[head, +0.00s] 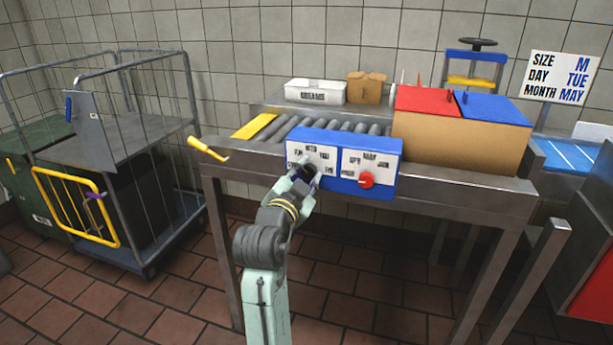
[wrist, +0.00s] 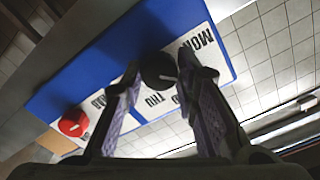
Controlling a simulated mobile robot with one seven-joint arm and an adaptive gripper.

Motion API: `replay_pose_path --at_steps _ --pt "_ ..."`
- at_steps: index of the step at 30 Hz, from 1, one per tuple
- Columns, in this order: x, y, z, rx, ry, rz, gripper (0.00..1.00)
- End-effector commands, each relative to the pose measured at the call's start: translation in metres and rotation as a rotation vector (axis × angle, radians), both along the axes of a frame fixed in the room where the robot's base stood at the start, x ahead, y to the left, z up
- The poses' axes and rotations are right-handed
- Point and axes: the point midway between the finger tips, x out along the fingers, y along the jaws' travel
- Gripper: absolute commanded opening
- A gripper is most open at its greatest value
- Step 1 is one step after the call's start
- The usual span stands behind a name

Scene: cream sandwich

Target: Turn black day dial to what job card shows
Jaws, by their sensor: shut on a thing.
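The black day dial (wrist: 157,67) sits on the blue panel box (head: 334,137), on its left white plate. My gripper (wrist: 162,74) is shut on the dial, one finger on each side. A pale mark shows on the dial, but I cannot tell which day it points to. MON and THU are readable beside it in the wrist view; other day labels are partly hidden by my fingers. In the head view my gripper (head: 306,170) covers most of the dial.
A red dial (head: 366,180) is on the panel's right plate; it also shows in the wrist view (wrist: 73,123). A yellow-handled lever (head: 208,149) sticks out left of the panel. A box with red and blue lids (head: 460,145) stands right. A cage trolley (head: 120,150) is at left.

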Motion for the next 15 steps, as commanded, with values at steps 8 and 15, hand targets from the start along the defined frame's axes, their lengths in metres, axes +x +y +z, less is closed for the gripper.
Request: replay_pose_path --at_steps 8,15 --pt "0.0002 0.0 0.0014 -0.001 -0.003 0.001 0.34" --pt "0.0001 0.0 0.0007 -0.001 -0.001 0.0 0.48"
